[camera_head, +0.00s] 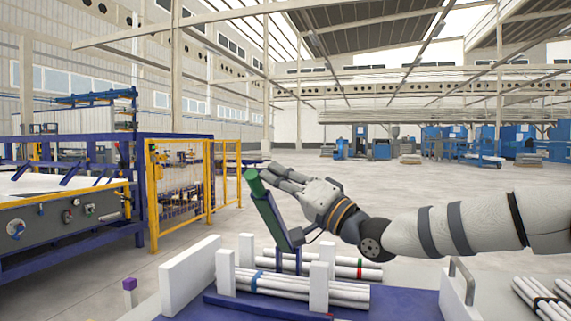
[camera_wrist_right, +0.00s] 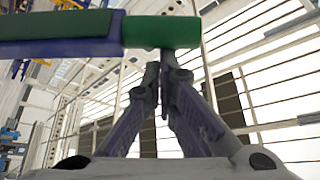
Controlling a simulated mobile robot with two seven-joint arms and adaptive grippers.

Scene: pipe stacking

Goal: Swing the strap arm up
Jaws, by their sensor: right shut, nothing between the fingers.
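The strap arm (camera_head: 272,215) is a blue and green bar with a green cylindrical handle (camera_head: 256,182) on its upper end. It rises from its foot at the pipe fixture and leans to the left, near upright. My right gripper (camera_head: 268,180) is beside the handle, on its right, shut with nothing between the fingers. In the right wrist view the closed fingertips (camera_wrist_right: 166,58) sit right at the green handle (camera_wrist_right: 162,32); whether they touch it I cannot tell. White pipes (camera_head: 300,286) with a blue band lie between white posts. My left gripper is out of view.
A white plate (camera_head: 190,275) stands at the fixture's left, and a purple-capped post (camera_head: 130,284) is left of it. A grey handle (camera_head: 462,278) and black-banded pipes (camera_head: 540,298) are at the right. Yellow fencing (camera_head: 180,195) stands beyond on the left.

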